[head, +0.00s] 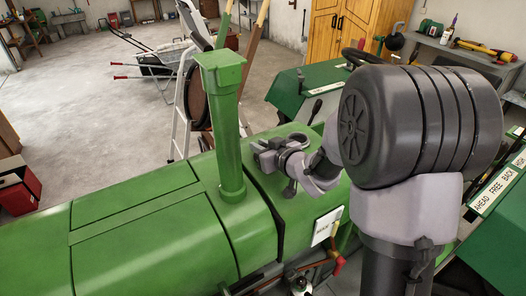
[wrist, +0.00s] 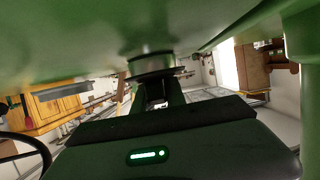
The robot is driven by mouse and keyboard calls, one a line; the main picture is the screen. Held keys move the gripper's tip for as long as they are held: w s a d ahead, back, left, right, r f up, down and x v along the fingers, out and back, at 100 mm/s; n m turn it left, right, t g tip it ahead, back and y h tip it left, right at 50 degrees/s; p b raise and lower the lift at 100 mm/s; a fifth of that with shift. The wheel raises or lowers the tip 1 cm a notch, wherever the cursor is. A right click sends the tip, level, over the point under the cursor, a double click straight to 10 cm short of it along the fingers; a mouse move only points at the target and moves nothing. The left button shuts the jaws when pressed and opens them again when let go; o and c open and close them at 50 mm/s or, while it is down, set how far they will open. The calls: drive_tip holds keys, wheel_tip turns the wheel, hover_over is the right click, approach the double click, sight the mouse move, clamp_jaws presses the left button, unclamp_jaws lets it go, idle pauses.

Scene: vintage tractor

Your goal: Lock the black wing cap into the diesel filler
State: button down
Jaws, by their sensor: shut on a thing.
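My gripper (wrist: 160,93) is shut on the black wing cap (wrist: 153,73), which shows in the wrist view as a dark disc at the fingertips. The cap's wing is mostly hidden between the fingers. The disc lies against or very close to a round metallic neck, the diesel filler (wrist: 150,60), on the green hood (wrist: 90,35). I cannot tell whether the cap is seated or turned. In the head view my gripper (head: 289,188) is low over the hood, right of the exhaust stack; cap and filler cannot be made out there.
The green exhaust stack (head: 228,130) stands upright just left of my gripper and also shows at the right of the wrist view (wrist: 302,65). A white label plate (head: 327,226) is on the hood's near side. A stepladder (head: 183,105) stands behind the tractor.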

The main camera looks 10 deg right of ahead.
wheel_tip(320, 180, up, 4)
drive_tip(key=shift+p, duration=0.35)
drive_tip(key=s+d, duration=0.1)
drive_tip(key=s, duration=0.4)
drive_tip(key=s+d+b, duration=0.1)
drive_tip(key=s+d, duration=0.1)
drive_tip(key=s, duration=0.3)
drive_tip(key=s+d+b, duration=0.1)
drive_tip(key=s+d, duration=0.1)
drive_tip(key=s, duration=0.2)
drive_tip(key=shift+s+r, duration=0.35)
drive_tip(key=shift+s, duration=0.05)
drive_tip(key=shift+s+r, duration=0.15)
drive_tip(key=shift+s, duration=0.1)
